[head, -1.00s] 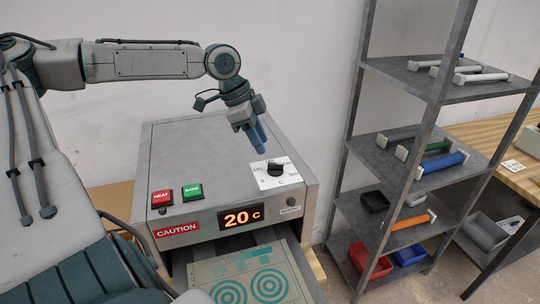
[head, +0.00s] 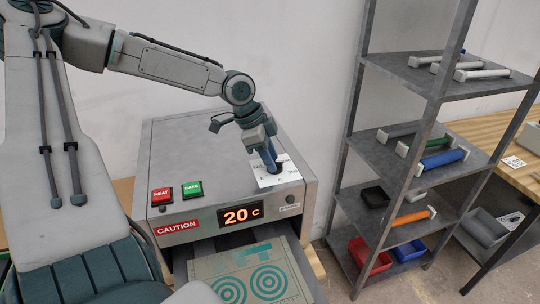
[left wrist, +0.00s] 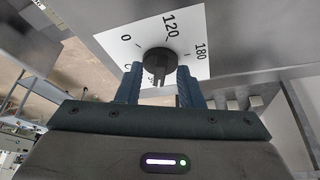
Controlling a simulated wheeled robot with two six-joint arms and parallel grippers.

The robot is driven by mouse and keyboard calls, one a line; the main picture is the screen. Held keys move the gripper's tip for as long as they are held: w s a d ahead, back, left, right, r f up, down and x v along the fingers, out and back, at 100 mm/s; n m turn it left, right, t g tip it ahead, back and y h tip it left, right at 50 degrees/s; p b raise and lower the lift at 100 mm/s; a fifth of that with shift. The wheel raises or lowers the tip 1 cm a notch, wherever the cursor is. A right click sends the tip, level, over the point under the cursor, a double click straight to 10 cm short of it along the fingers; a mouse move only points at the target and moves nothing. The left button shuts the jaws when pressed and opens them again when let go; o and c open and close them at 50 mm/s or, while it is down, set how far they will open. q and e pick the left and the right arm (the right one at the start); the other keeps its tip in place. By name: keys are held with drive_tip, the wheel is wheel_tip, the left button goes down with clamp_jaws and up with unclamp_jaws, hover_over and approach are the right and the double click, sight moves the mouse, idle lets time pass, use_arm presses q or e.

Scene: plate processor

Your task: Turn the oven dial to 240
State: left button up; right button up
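The oven (head: 225,150) is a grey box with a display (head: 241,215) reading 20 C. Its black dial (left wrist: 158,62) sits on a white scale plate (left wrist: 125,42); marks 0, 120 and 180 show in the left wrist view. My left gripper (head: 273,166) is at the dial in the head view, partly hiding it. In the left wrist view its two blue fingers (left wrist: 160,82) are open, one on each side of the dial. I cannot tell whether they touch it. My right gripper is not in view.
Red HEAT (head: 162,196) and green BAKE (head: 192,190) buttons stand left of the dial on the oven top. A tray with teal ring marks (head: 250,265) sticks out below. A metal shelf (head: 440,85) with handles and bins stands to the right.

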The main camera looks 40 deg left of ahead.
use_arm(q)
clamp_jaws()
drive_tip(key=shift+n, duration=0.4)
drive_tip(key=shift+s+d+n+t+y, duration=0.15)
drive_tip(key=shift+n+t+y, duration=0.2)
drive_tip(key=shift+n, duration=0.65)
drive_tip(key=shift+d+f+n+y+b, duration=0.1)
drive_tip(key=shift+n+y+b, duration=0.45)
drive_tip(key=shift+n, duration=0.25)
drive_tip(key=n+t+y+b, duration=0.1)
drive_tip(key=n+b, duration=0.1)
drive_tip(key=n, duration=0.2)
drive_tip(key=shift+s+d+b, duration=0.1)
drive_tip(key=shift+d+b, duration=0.05)
drive_tip(key=shift+b, duration=0.2)
drive_tip(key=shift+d+n+y+b, duration=0.15)
drive_tip(key=shift+n+y+b, duration=0.4)
drive_tip(key=shift+n, duration=0.45)
